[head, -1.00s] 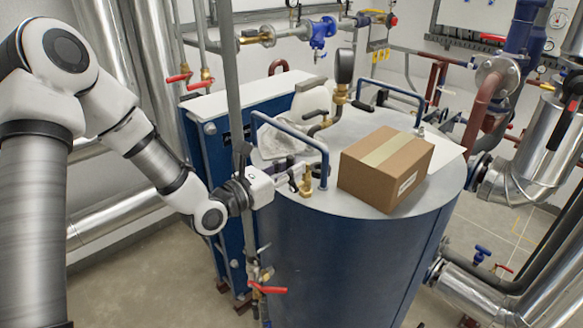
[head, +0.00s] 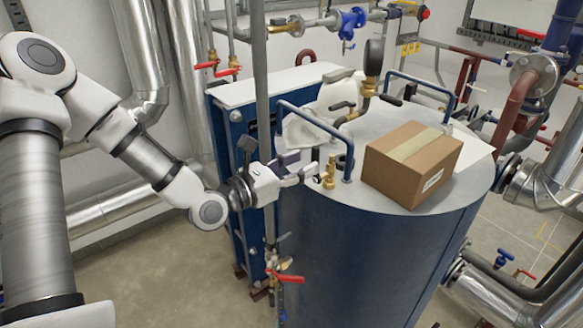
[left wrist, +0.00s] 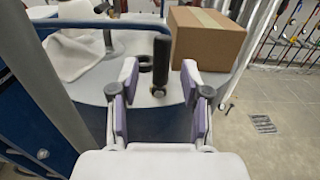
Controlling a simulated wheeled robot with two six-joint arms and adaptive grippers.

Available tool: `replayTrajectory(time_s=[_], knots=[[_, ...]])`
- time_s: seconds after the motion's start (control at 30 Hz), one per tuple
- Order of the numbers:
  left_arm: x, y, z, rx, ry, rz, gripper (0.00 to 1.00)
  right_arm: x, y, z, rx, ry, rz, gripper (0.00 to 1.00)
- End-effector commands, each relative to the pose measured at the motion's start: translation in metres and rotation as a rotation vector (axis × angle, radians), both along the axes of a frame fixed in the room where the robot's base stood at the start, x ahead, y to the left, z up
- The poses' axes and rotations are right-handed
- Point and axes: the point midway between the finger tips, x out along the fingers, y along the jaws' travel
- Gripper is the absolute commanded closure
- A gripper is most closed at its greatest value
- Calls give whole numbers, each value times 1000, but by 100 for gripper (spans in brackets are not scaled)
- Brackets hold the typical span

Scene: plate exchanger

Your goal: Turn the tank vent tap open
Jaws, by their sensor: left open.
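The tank (head: 345,255) is a blue cylinder with a grey top. A small brass tap (head: 329,172) stands upright on its top, near the left front edge and beside a blue rail (head: 318,122). My left gripper (head: 303,167) is open just left of the brass tap, at about its height. In the left wrist view, the open fingers (left wrist: 160,76) stand either side of a dark upright piece (left wrist: 160,62) with a small ring at its left. I cannot tell whether it lies between the fingertips or beyond them. My right gripper is not in view.
A cardboard box (head: 412,165) sits on the tank top, right of the tap. A pressure gauge (head: 374,58) and white cloth (head: 305,132) are behind. A thin vertical pipe (head: 262,90) with a red-handled valve (head: 285,276) runs close to my left wrist.

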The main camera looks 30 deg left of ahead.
Motion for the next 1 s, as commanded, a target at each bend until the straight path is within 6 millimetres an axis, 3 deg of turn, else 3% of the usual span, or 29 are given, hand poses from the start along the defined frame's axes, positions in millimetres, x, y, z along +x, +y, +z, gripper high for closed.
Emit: replayTrajectory(time_s=[0.3,0.83,0.93,1.0], knots=[[-27,9,1,-4,-2,-2,53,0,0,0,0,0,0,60],[-29,9,0,0,-1,-3,53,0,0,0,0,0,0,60],[-30,9,-16,1,24,-4,53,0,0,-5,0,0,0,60],[-32,4,-47,28,79,-19,53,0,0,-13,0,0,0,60]])
